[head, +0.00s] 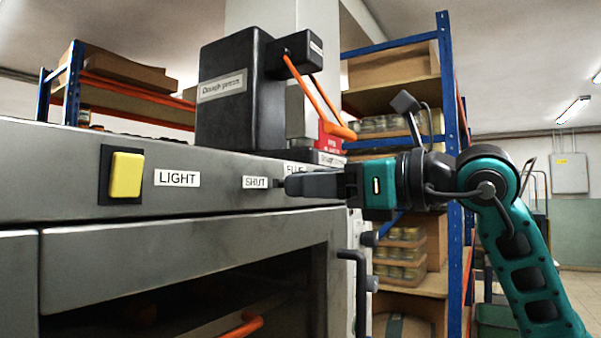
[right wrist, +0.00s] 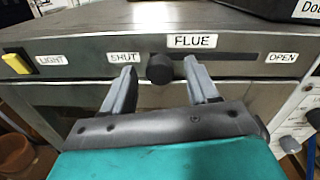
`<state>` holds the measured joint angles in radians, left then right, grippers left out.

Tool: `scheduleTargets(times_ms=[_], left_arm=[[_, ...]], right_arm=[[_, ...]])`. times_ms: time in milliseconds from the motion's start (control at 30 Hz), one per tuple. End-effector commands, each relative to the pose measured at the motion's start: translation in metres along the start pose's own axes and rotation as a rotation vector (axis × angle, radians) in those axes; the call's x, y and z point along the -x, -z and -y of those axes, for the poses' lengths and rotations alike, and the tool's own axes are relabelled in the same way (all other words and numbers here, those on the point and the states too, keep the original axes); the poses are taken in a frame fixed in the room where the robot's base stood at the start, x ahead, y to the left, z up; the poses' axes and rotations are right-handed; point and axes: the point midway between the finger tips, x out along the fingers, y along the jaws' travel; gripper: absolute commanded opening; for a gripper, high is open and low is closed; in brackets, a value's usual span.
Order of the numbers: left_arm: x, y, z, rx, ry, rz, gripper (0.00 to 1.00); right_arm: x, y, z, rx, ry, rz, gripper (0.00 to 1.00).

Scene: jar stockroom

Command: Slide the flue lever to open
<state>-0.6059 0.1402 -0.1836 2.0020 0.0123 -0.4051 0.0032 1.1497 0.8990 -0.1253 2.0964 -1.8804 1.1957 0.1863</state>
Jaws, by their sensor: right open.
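The flue lever is a round dark knob (right wrist: 160,69) on a dark horizontal slot (right wrist: 215,55) in the steel front panel. In the right wrist view it sits at the slot's left end, beside the SHUT label (right wrist: 124,58). The OPEN label (right wrist: 282,57) is at the far right end. My right gripper (right wrist: 159,76) is open, with one finger on each side of the knob and visible gaps to it. In the head view my right gripper (head: 288,184) reaches the panel from the right and mostly hides the knob and slot. My left gripper is not in view.
A yellow light switch (head: 126,175) is left of the lever. A black dough press (head: 232,95) with an orange handle stands on top of the steel unit. Below the panel is a dark oven opening (head: 200,305). Blue-framed shelves (head: 450,90) with jars stand behind.

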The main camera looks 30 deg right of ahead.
Motion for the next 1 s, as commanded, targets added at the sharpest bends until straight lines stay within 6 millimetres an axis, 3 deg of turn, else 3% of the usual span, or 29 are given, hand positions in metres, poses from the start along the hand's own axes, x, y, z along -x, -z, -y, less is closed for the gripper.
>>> scheduleTargets(times_ms=[200,567,1000], left_arm=[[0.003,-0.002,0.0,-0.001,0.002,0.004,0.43],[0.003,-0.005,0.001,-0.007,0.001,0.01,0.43],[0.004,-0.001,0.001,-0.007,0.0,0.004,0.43]], right_arm=[[-0.024,-0.001,0.0,0.0,-0.001,0.001,0.59],[-0.027,0.0,0.0,0.0,0.0,0.001,0.58],[-0.027,0.0,0.0,0.0,0.0,0.0,0.16]])
